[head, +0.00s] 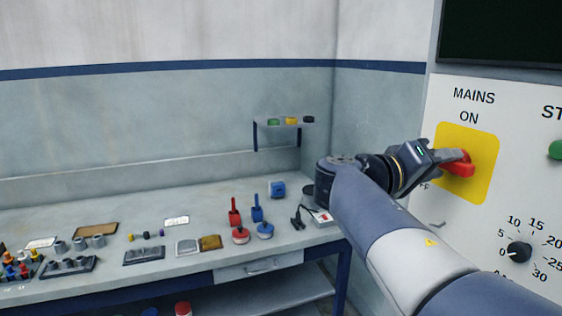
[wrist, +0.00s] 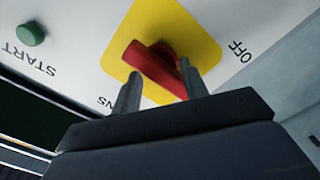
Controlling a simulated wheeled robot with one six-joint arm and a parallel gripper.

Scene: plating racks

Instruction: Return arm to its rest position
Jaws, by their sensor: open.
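The red mains switch handle (head: 459,169) sits on a yellow plate (head: 486,150) on the white panel, with "MAINS" and "ON" printed above it. My gripper (head: 458,156) is at the handle, in front of the plate, and covers part of it. In the wrist view the red handle (wrist: 158,68) lies slanted across the yellow plate (wrist: 190,32). The open fingers of my gripper (wrist: 160,68) are on either side of the handle; I cannot tell whether they touch it. My arm reaches up from the lower right, partly hiding the "OFF" label in the head view.
A green start button (head: 556,150) and a black dial (head: 519,252) are on the panel. A workbench (head: 130,215) with several small tools and parts stands left. Open air lies between bench and panel.

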